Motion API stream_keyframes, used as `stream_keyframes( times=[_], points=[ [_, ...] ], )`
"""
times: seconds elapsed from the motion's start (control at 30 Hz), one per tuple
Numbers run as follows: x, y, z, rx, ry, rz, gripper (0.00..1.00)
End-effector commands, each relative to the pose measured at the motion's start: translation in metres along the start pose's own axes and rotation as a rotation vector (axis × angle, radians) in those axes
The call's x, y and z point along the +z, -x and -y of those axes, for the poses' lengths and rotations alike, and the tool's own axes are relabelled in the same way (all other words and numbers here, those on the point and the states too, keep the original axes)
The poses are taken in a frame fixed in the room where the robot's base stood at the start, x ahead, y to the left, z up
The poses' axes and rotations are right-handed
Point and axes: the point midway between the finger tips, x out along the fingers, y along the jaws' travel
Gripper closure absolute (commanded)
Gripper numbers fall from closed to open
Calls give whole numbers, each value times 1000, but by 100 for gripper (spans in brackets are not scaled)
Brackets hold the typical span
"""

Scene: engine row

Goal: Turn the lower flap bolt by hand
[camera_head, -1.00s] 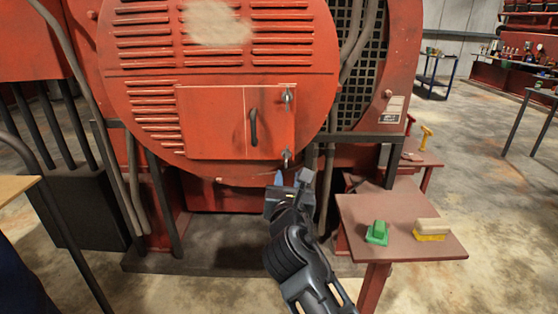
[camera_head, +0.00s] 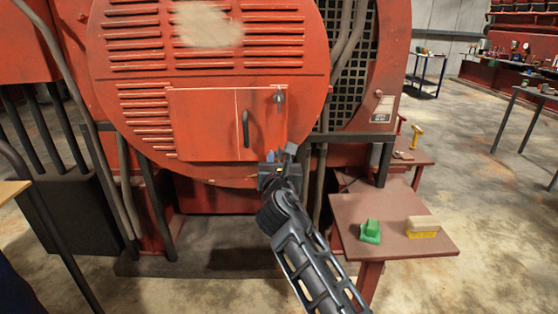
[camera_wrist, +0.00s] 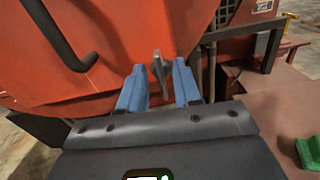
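The red flap (camera_head: 212,124) on the round engine cover has a dark vertical handle (camera_head: 246,128) and an upper bolt (camera_head: 279,97) at its right edge. In the head view my gripper (camera_head: 279,156) is at the flap's lower right corner and hides the lower bolt. In the wrist view the lower bolt (camera_wrist: 158,68) shows as a grey metal tab between the two blue fingertips of my gripper (camera_wrist: 160,85). The fingers are apart, with a gap visible around the tab. The handle (camera_wrist: 62,38) is to the left.
A small red side table (camera_head: 395,235) at right holds a green block (camera_head: 370,231) and a yellow-and-cream brush (camera_head: 423,228). Grey pipes (camera_head: 322,180) run down just right of my gripper. A yellow-handled tool (camera_head: 416,134) stands farther back. Concrete floor is open at right.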

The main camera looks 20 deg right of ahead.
Motion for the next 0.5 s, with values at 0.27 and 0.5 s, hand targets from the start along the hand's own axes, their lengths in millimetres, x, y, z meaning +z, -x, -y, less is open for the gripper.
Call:
stream_keyframes(
  times=[0.27,0.5],
  points=[
    [0,0,0,0,0,0,87],
    [0,0,0,0,-1,-1,100]
  ],
)
